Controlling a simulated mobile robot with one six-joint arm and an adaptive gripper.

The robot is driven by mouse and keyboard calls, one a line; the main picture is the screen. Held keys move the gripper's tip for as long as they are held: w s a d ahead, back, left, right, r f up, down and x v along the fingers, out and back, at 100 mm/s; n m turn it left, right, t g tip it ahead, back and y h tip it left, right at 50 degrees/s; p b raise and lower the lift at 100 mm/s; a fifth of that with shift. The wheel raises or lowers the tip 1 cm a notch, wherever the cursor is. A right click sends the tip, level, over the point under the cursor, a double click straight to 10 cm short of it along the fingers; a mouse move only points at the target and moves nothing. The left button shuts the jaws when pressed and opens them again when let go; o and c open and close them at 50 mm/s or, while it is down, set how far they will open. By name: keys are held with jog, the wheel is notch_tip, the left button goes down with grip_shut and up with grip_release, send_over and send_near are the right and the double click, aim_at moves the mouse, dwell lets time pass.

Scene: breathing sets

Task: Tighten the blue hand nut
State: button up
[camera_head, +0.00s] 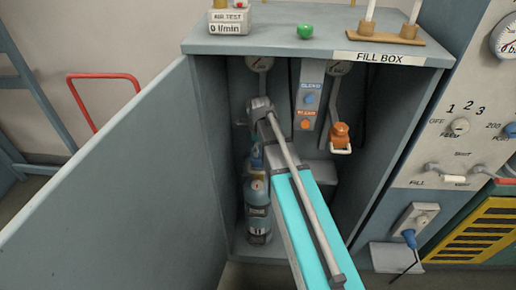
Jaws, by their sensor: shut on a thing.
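A blue-grey bottle (258,215) stands upright on the floor of the open fill box, at its left side. The blue hand nut (257,157) shows as a small dark blue part just above the bottle's top. My arm reaches into the box from the lower right, and its wrist end is above the bottle. My gripper (256,146) is at the nut, shut on it. The fingers are small and partly hidden by my arm, so their exact grip is hard to see.
The box's open door (120,190) fills the left side. Inside are gauges, a panel with a blue and an orange knob (305,124), and an orange fitting (341,136) on a hose. A control panel (450,130) stands at the right.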

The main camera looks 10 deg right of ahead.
jog(key=shift+w, duration=0.2)
jog(key=o, duration=1)
jog(key=shift+s, duration=0.1)
jog(key=shift+r, duration=0.15)
